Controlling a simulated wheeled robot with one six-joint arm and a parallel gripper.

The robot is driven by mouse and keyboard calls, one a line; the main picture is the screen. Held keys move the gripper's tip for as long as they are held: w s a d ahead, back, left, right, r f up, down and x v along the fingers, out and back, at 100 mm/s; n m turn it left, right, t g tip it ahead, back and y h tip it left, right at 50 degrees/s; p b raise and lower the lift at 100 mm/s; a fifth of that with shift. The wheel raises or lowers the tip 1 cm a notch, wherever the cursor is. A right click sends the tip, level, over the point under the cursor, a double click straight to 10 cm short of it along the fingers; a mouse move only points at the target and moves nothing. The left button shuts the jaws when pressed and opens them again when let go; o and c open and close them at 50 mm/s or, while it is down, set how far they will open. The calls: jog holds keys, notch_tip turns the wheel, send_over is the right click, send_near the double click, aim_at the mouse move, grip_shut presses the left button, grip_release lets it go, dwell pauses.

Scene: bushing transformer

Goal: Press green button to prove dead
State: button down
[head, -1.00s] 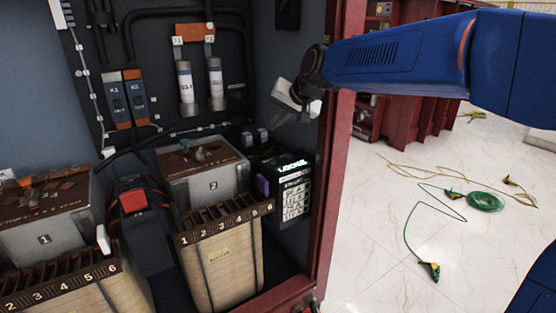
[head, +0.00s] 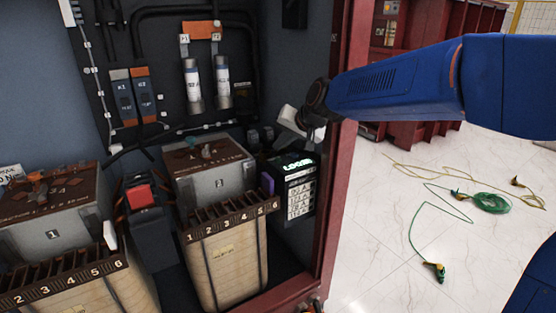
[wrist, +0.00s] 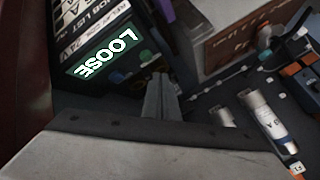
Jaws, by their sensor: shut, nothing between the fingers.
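The black relay unit (head: 300,190) stands at the right inside the cabinet, with a lit green display (head: 298,166) and a white printed panel below. In the wrist view its display (wrist: 104,52) reads LOOSE. A small green round part (wrist: 146,57), seemingly the green button, shows beside the display.
Ribbed blocks numbered 1 to 6 (head: 230,222) and metal boxes (head: 208,178) fill the cabinet floor left of the unit. The red cabinet post (head: 336,190) stands close on the right. A red button box (head: 139,196) sits between the boxes. Cables (head: 490,202) lie on the floor outside.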

jog(key=shift+f, duration=0.7)
jog(key=shift+f, duration=0.2)
dwell(1.5)
jog(key=shift+f, duration=0.25)
jog(key=shift+f, duration=0.45)
dwell(1.1)
jog(key=shift+r, duration=0.9)
jog(key=shift+r, duration=0.1)
notch_tip(320, 180, up, 5)
jog(key=shift+f, duration=0.1)
dwell(0.4)
